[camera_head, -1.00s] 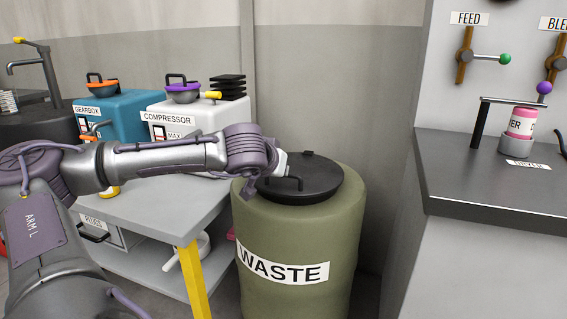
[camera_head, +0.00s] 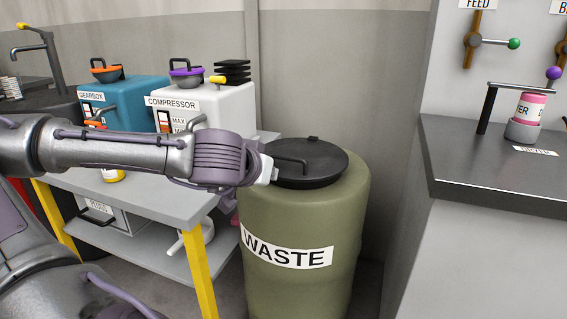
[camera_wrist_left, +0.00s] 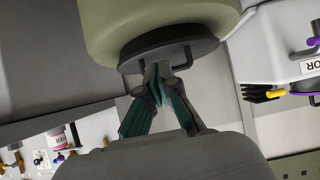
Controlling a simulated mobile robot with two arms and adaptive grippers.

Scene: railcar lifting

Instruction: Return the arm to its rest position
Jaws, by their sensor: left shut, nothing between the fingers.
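My left arm reaches in from the left in the head view. Its gripper (camera_head: 268,172) is by the near left side of the waste barrel's lid, mostly hidden behind the wrist. In the left wrist view the left gripper (camera_wrist_left: 163,68) has its fingertips together with nothing between them. The black lid (camera_head: 307,165) sits on the green waste barrel (camera_head: 300,215). The lid's handle (camera_wrist_left: 183,58) shows right by the fingertips in the wrist view; whether they touch I cannot tell. My right gripper is in neither view.
Left of the barrel stands a grey bench (camera_head: 150,195) with yellow legs, bearing a blue gearbox unit (camera_head: 140,90) and a white compressor unit (camera_head: 225,105). To the right is a dark counter (camera_head: 460,165) with a pink-labelled canister (camera_head: 528,108) in a holder.

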